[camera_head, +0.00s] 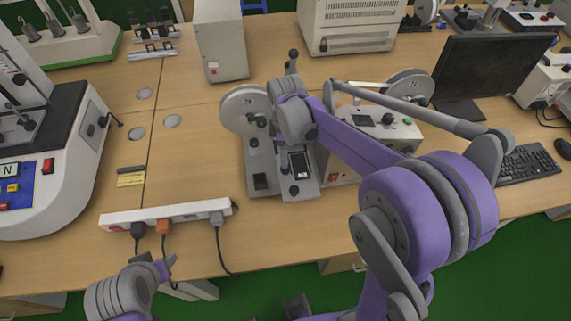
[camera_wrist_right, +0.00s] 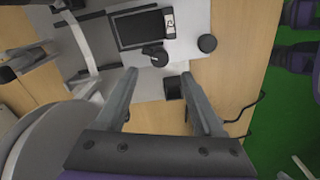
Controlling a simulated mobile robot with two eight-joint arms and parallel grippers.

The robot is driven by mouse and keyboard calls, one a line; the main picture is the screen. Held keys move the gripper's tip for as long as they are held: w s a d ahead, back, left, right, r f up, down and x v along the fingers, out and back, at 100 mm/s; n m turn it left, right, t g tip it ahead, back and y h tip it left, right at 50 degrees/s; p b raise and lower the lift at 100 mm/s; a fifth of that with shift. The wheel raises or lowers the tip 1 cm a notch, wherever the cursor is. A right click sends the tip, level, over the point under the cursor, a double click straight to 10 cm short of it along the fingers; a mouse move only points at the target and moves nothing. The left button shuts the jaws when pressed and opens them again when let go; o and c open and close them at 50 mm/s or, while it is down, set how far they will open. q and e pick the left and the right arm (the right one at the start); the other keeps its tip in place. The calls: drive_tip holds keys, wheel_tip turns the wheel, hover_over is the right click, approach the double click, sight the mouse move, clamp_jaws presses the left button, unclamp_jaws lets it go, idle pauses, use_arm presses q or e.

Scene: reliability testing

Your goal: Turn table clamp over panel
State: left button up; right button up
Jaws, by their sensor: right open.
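A grey test fixture (camera_head: 257,160) stands on the wooden table, with a phone-like panel (camera_head: 299,165) on its plate. In the right wrist view the panel (camera_wrist_right: 140,27) is dark, with a small clamp-like part (camera_wrist_right: 155,52) beside it; I cannot tell whether this is the table clamp or whether it lies over the panel. My right gripper is above the fixture, mostly hidden by its own wrist in the head view. In the wrist view my right gripper (camera_wrist_right: 160,77) is open and empty. My left gripper (camera_head: 167,266) hangs at the table's front edge, away from the fixture; its opening is unclear.
A round grey disc (camera_head: 244,108) stands beside the fixture, and a control box (camera_head: 385,130) sits to its right. A power strip (camera_head: 170,215) with cables lies at the front left. A monitor (camera_head: 490,68) and keyboard (camera_head: 533,165) are on the right. Bare table lies left of the fixture.

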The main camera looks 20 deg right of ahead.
wheel_tip(320, 180, down, 7)
drive_tip(key=shift+f, duration=0.1)
idle(0.3)
clamp_jaws()
